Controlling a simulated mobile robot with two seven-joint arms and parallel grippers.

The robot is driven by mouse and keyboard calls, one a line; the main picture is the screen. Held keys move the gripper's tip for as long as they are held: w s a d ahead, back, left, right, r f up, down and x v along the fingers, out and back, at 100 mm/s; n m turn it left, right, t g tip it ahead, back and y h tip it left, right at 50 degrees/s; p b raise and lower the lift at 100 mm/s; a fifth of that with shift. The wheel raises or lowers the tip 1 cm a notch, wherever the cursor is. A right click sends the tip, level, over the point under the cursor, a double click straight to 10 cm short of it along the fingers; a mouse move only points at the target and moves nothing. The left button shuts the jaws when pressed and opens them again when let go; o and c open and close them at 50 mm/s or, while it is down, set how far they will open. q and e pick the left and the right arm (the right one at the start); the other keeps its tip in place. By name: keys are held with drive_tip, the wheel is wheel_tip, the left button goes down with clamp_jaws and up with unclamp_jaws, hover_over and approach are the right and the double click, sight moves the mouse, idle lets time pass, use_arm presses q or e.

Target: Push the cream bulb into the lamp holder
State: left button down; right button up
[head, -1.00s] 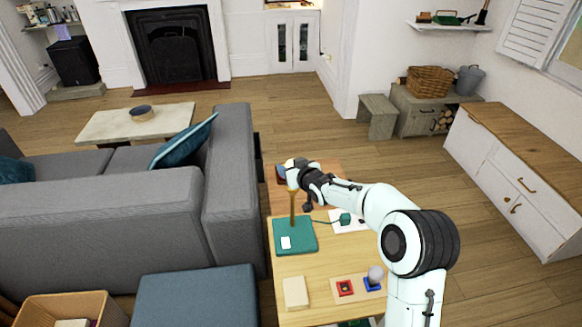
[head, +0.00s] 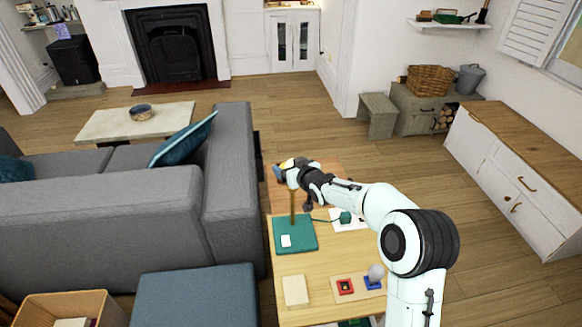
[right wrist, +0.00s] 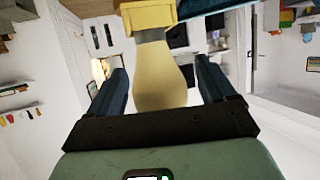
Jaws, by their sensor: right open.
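The cream bulb (right wrist: 162,78) fills the middle of the right wrist view. Its narrow grey neck meets the yellow lamp holder (right wrist: 148,16) at the top; how deep it sits in the holder cannot be told. My right gripper (head: 281,172) is open, with one finger on each side of the bulb and a visible gap on both sides. In the head view the lamp has a teal base (head: 303,247) and a brass post (head: 293,208) rising to my gripper, which largely hides the bulb and holder. My left gripper is out of view.
The wooden table (head: 315,265) carries a green block on a white plate (head: 338,225), a cream block (head: 296,290), a red square piece (head: 345,286) and a grey ball on a blue stand (head: 373,283). A grey sofa (head: 228,190) stands close on the left.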

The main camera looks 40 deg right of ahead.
drive_tip(key=v, duration=0.7)
idle(0.9)
idle(0.6)
